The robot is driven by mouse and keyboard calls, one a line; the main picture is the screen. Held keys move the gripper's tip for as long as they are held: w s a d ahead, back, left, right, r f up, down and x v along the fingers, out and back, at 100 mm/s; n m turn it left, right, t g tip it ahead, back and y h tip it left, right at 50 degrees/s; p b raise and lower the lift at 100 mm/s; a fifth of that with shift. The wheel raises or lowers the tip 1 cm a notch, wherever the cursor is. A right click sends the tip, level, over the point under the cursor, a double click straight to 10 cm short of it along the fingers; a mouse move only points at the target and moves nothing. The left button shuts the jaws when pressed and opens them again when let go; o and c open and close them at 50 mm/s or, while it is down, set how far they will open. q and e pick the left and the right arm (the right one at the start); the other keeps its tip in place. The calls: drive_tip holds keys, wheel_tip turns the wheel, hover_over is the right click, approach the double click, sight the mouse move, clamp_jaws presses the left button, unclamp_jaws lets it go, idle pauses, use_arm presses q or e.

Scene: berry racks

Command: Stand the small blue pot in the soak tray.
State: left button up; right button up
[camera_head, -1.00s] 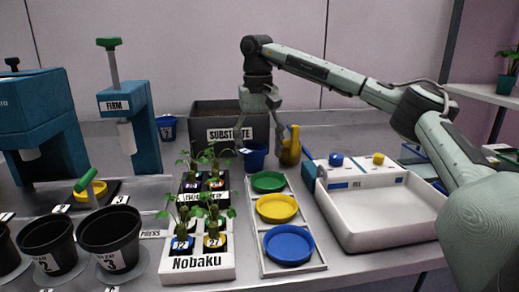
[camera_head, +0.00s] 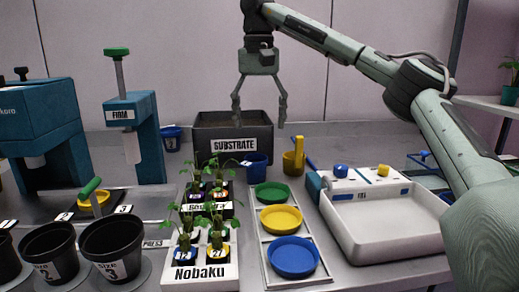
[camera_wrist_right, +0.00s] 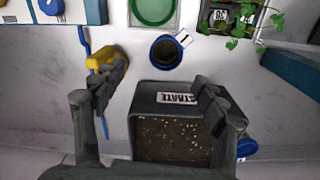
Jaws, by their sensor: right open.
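The small blue pot (camera_head: 256,167) stands upright on the bench, in front of the substrate bin. The right wrist view shows it from above (camera_wrist_right: 153,50), dark inside, with a white tag at its rim. The white basin that looks like the soak tray (camera_head: 393,254) is at the right, empty, with blue and yellow knobs on its back ledge. My right gripper (camera_head: 261,121) is open and empty, pointing down above the substrate bin, higher than the pot and apart from it. The right wrist view shows its spread fingers (camera_wrist_right: 150,100). My left gripper is not in view.
The dark substrate bin (camera_head: 198,128) stands behind the pot. A yellow scoop (camera_head: 293,164) is right of the pot. A rack with green, yellow and blue saucers (camera_head: 326,281) and plant trays (camera_head: 215,280) lie in front. Another blue pot (camera_head: 171,139) stands back left.

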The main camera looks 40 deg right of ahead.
sight(256, 160)
drive_tip(key=f+m, duration=0.1)
drive_tip(key=f, duration=0.1)
drive_tip(key=f+m+b, duration=0.1)
drive_tip(key=f+m, duration=0.1)
drive_tip(key=f, duration=0.1)
drive_tip(key=shift+w+a+f, duration=0.15)
drive_tip(key=shift+a+f, duration=0.1)
drive_tip(key=shift+f, duration=0.05)
wheel_tip(256, 160, down, 5)
drive_tip(key=shift+w+r, duration=0.1)
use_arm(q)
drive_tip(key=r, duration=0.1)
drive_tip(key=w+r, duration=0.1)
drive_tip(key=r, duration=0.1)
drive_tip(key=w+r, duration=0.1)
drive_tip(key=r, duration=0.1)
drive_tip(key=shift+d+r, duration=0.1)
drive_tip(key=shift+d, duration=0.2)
use_arm(e)
drive_tip(key=shift+c, duration=0.5)
drive_tip(key=c, duration=1.3)
drive_tip(key=shift+o, duration=0.2)
